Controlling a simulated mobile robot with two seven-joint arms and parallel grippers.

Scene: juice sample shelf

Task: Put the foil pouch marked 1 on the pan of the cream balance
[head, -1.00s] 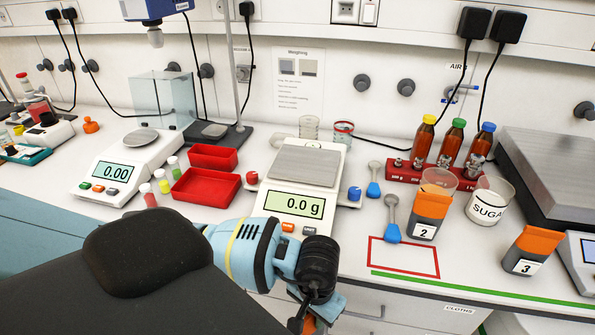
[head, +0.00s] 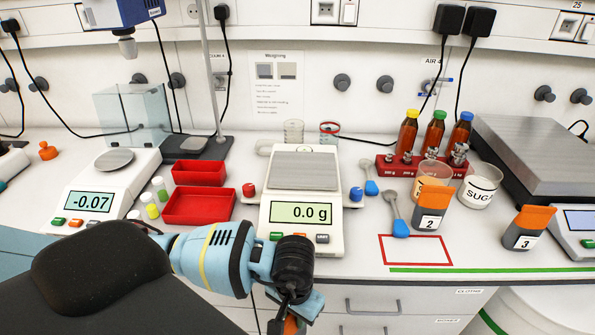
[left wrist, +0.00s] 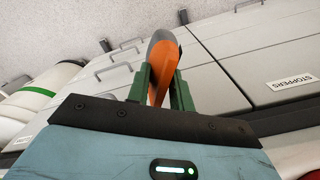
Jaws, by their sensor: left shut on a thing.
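My left gripper (head: 294,318) is low in front of the bench edge, below the cream balance (head: 325,238). In the left wrist view, its green fingers (left wrist: 159,88) are shut on an orange and grey foil pouch (left wrist: 164,60). The number on this pouch is hidden; only a bit of its orange shows in the head view (head: 291,327). The cream balance stands mid-bench, reads 0.0 g, and its square grey pan (head: 303,171) is empty. Pouches marked 2 (head: 432,212) and 3 (head: 527,229) stand to the right. My right gripper is out of view.
A red-outlined rectangle (head: 382,250) on the bench is empty. Blue-handled spoons (head: 399,228) lie right of the cream balance. Red trays (head: 197,205) and a white balance (head: 98,196) stand left. Bottles (head: 433,132) and a sugar beaker (head: 480,186) stand at the back right.

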